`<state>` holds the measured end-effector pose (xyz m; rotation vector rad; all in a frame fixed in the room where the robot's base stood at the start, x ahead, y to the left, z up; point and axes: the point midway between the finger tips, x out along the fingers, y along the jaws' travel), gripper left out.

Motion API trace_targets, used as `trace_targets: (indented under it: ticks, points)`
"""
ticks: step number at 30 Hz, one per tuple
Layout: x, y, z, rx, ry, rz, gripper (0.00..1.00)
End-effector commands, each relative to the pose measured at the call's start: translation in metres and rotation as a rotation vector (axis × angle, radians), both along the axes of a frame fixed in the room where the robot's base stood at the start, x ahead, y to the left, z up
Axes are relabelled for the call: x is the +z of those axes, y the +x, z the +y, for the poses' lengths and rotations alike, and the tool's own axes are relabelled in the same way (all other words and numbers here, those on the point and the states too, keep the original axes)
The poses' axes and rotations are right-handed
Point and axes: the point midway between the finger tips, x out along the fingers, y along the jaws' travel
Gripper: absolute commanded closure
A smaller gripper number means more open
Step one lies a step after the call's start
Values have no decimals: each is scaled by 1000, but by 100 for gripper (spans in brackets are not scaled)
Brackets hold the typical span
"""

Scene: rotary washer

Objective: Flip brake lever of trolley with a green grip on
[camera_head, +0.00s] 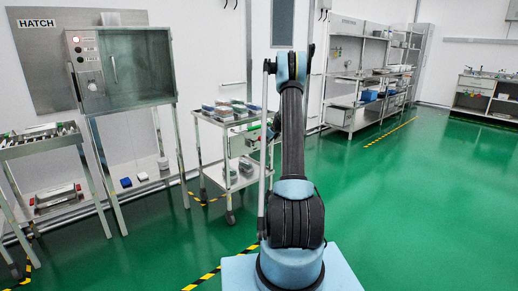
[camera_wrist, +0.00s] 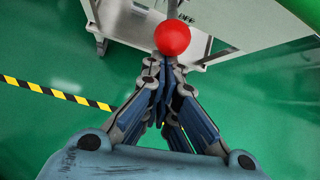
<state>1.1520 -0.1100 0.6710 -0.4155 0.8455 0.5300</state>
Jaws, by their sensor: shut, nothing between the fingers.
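A metal trolley (camera_head: 230,121) with two shelves stands left of my arm in the head view. A green patch (camera_head: 238,145) shows on its side, partly behind my arm; I cannot tell whether it is the grip. In the wrist view, a round red knob (camera_wrist: 172,38) lies just beyond the fingertips of my gripper (camera_wrist: 160,66). Behind it is a pale surface (camera_wrist: 218,18) with lettering that seems to read OFF. The gripper is shut and empty. I cannot tell whether it touches the knob. The lever's shaft is mostly hidden.
Grey and blue trays (camera_head: 232,108) sit on the trolley's top. A cabinet (camera_head: 125,68) marked HATCH and another trolley (camera_head: 42,145) stand to the left. Shelving (camera_head: 350,100) lines the back wall. Green floor (camera_head: 420,205) at right is clear.

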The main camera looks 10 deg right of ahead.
Motion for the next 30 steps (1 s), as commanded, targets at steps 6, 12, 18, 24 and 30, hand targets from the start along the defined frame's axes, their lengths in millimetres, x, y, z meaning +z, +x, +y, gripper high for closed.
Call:
trace_targets:
  ticks: [6, 12, 18, 24, 30]
  points:
    - [2, 1, -1, -3, 1, -2, 100]
    - [1, 0, -3, -3, 1, -2, 100]
    - [-16, -5, -11, -2, 1, 0, 100]
    - [-25, -15, -22, -3, 1, 0, 100]
    - [-3, -29, -28, -3, 1, 0, 100]
